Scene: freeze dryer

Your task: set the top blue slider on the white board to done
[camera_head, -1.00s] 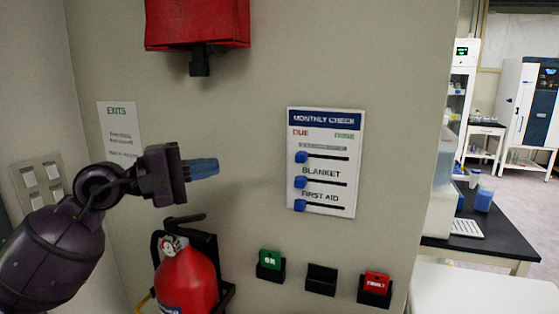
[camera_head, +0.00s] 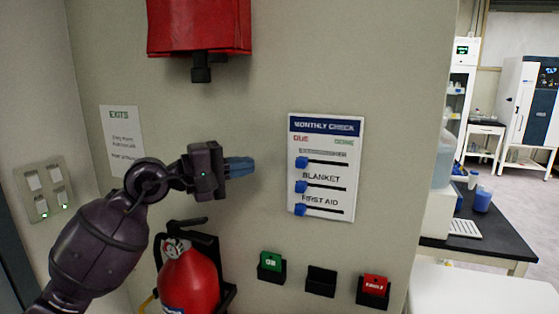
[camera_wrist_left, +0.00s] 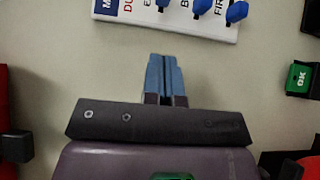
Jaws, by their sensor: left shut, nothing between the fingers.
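The white board (camera_head: 346,140) headed "MONTHLY CHECK" is on the wall, with a red DUE column at left and a green DONE column at right. Its top blue slider (camera_head: 301,163) is at the left, DUE end of its slot. The BLANKET slider (camera_head: 301,187) and FIRST AID slider (camera_head: 301,210) are also at the left ends. My left gripper (camera_head: 240,166) is shut and empty, left of the board and apart from it, about level with the top slider. In the left wrist view, its blue fingers (camera_wrist_left: 164,75) are together below the board (camera_wrist_left: 130,12). My right gripper is not in view.
A red fire extinguisher (camera_head: 188,280) hangs below my left arm. A red box (camera_head: 198,25) is above. A green tag (camera_head: 271,261) and a red tag (camera_head: 375,284) sit in holders under the board. The wall between gripper and board is clear.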

